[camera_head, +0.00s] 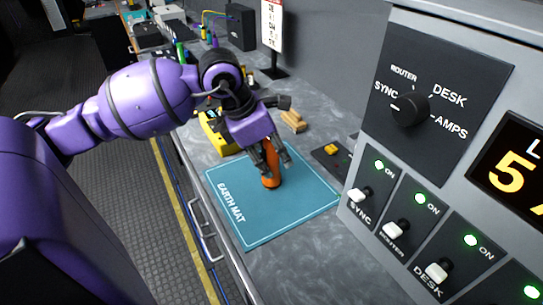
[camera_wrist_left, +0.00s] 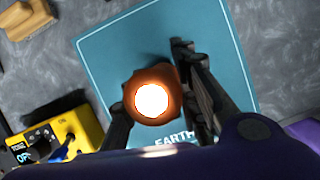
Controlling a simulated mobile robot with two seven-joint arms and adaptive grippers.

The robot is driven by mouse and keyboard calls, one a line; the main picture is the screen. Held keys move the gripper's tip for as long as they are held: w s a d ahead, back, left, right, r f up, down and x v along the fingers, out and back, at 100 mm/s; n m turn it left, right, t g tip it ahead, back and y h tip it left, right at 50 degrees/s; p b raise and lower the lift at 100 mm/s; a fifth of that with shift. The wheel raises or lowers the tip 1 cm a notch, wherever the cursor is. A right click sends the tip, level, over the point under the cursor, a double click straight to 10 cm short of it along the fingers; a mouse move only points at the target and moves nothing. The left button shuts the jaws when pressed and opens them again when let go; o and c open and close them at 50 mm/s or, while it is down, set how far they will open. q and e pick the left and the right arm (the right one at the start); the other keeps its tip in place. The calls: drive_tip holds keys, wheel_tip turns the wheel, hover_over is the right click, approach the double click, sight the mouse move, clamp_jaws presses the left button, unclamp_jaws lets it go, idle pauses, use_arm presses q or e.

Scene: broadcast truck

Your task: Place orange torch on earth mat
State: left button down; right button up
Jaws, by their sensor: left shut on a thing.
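The orange torch (camera_head: 270,177) is upright between the fingers of my left gripper (camera_head: 272,160), over the teal earth mat (camera_head: 300,205). My left gripper is shut on it. The torch's lower end is at or just above the mat; I cannot tell whether it touches. In the left wrist view the torch (camera_wrist_left: 152,98) shows end-on with a bright glowing lens, between the fingers (camera_wrist_left: 160,115), with the earth mat (camera_wrist_left: 120,45) behind it. My right gripper is not in view.
A yellow device (camera_head: 215,135) stands beyond the mat, and a wooden block (camera_head: 293,121) lies behind it. A dark plate with a yellow part (camera_head: 331,150) lies at the mat's right. A switch panel (camera_head: 420,215) rises at the right. The mat's front part is clear.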

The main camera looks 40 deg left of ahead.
use_arm(q)
drive_tip(key=shift+f, duration=0.1)
drive_tip(key=c, duration=1.4)
unclamp_jaws()
drive_tip(key=shift+o, duration=0.2)
drive_tip(key=shift+r, duration=0.35)
drive_tip(key=v, duration=1.1)
drive_tip(key=shift+r+p, duration=0.3)
drive_tip(key=shift+p, duration=0.1)
